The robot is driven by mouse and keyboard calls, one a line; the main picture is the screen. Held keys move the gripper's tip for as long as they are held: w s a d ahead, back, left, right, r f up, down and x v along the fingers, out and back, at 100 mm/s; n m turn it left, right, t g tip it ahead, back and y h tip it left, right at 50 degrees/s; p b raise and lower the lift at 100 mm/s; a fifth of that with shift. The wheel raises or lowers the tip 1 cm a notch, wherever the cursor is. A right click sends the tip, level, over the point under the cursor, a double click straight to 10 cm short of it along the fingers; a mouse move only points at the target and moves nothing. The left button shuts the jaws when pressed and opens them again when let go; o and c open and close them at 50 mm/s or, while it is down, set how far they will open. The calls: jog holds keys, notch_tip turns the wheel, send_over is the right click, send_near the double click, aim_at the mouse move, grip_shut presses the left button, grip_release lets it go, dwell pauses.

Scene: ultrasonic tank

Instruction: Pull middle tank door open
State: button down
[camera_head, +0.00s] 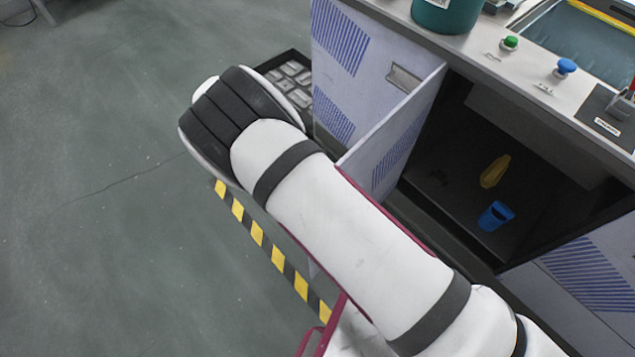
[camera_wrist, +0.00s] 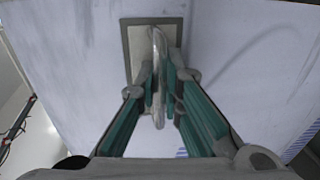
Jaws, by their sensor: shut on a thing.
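The middle tank door (camera_head: 398,150) stands swung out from the cabinet in the head view, with its dark compartment (camera_head: 465,165) exposed. My arm covers the lower part of this door, and my gripper is hidden there. In the wrist view my gripper (camera_wrist: 159,82) has its two green-sided fingers closed around a pale upright handle (camera_wrist: 157,42). The handle sits on a grey-framed plate (camera_wrist: 130,50) on a pale door face (camera_wrist: 235,60).
A yellow object (camera_head: 495,171) and a blue cup (camera_head: 496,215) lie inside the compartment. A dark tray of metallic parts (camera_head: 292,79) is behind my arm. The counter holds a teal container (camera_head: 443,14), a green knob (camera_head: 510,43) and a blue knob (camera_head: 566,66). Open floor (camera_head: 110,180) spreads left.

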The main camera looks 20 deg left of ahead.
jog(key=shift+w+a, duration=0.2)
jog(key=shift+a, duration=0.05)
jog(key=c, duration=2)
grip_release()
